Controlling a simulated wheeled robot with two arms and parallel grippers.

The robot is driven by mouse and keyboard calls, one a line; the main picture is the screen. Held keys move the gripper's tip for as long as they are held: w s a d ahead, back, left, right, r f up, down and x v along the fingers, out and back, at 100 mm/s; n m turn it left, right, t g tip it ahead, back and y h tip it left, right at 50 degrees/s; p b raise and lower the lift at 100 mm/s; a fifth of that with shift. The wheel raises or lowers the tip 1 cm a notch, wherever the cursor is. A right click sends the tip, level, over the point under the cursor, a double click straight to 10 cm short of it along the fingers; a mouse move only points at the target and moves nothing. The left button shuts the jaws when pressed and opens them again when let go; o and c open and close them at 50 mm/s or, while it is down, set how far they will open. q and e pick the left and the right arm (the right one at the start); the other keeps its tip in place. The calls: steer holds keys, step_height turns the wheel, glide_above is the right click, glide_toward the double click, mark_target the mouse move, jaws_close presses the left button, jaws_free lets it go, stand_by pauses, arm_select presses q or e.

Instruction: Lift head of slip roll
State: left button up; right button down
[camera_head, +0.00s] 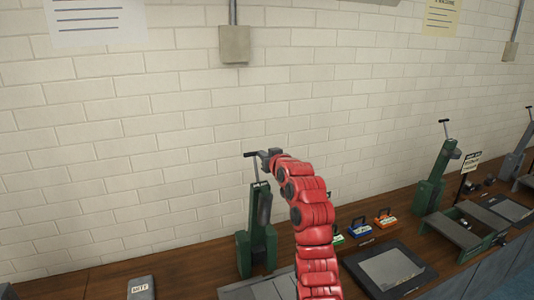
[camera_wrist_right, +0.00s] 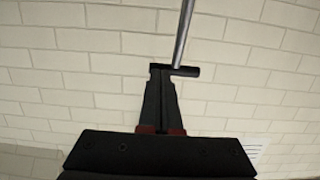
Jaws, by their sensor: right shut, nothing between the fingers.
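A green upright machine (camera_head: 257,240) with a thin lever and a black T-handle (camera_head: 250,154) stands on the bench; I take it for the slip roll. My right gripper (camera_head: 264,157), on the red arm, is up at the handle, just to its right. In the right wrist view the gripper (camera_wrist_right: 160,72) is shut, its dark fingers together. The black handle bar (camera_wrist_right: 185,71) lies across the fingertips there, with the grey lever rod (camera_wrist_right: 185,30) running to the top edge. I cannot tell whether they touch. My left gripper is out of view.
The wooden bench (camera_head: 190,272) runs along a pale brick wall (camera_head: 150,120). A second green machine (camera_head: 432,190) stands to the right. A black-framed plate (camera_head: 388,270) and small coloured boxes (camera_head: 360,228) lie between. Space above the bench is open.

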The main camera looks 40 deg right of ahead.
steer(key=shift+w, duration=0.15)
steer(key=w, duration=0.1)
steer(key=w+b, duration=0.1)
steer(key=g+b, duration=0.1)
steer(key=shift+w+d+r, duration=0.3)
steer(key=shift+w+d, duration=0.05)
steer(key=shift+w, duration=0.05)
steer(key=shift+b, duration=0.3)
